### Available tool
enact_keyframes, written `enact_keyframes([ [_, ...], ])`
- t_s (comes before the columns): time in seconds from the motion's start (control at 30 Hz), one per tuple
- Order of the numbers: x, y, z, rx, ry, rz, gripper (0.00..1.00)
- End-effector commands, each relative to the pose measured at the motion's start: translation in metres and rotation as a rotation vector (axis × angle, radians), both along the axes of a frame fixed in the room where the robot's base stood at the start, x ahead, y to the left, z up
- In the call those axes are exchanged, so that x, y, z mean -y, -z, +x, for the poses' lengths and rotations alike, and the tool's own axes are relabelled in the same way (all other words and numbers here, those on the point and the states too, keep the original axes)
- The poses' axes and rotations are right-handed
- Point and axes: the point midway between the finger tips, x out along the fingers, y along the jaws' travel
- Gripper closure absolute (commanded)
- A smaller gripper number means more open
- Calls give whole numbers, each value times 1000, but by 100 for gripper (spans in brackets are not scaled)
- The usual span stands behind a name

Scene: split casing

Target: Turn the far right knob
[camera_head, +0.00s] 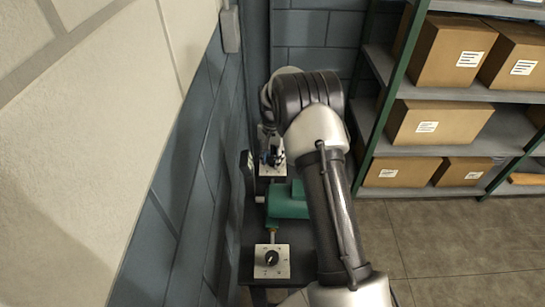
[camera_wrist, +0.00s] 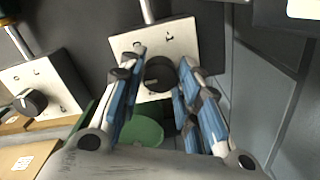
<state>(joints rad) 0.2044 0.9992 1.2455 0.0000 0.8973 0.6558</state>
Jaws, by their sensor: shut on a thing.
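My gripper (camera_head: 273,158) is at the far square pale plate (camera_head: 270,168) in the head view, beyond a green motor-like body (camera_head: 287,207). In the wrist view my gripper (camera_wrist: 160,62) has its blue-padded fingers on both sides of a black round knob (camera_wrist: 160,74), shut on it. That knob sits on a pale plate (camera_wrist: 178,38) with small dark marks. Part of the knob's rim is hidden by the fingers. A second black knob (camera_wrist: 32,102) on another pale plate (camera_wrist: 60,92) is at the left in the wrist view.
A near pale plate with a black knob (camera_head: 271,258) stands close to the front of the dark bench. A block wall (camera_head: 190,190) runs along the left. Shelves with cardboard boxes (camera_head: 440,122) stand at the right, with open floor (camera_head: 450,235) before them.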

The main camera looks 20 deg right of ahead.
Motion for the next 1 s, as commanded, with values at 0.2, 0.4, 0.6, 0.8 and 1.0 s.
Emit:
enact_keyframes([
  [0.2,0,0,1,2,9,-1,93],
  [0.4,0,0,1,2,8,-1,93],
  [0.6,0,0,0,1,8,0,58],
  [0.8,0,0,0,1,7,-1,49],
  [1.0,0,0,0,0,7,0,49],
])
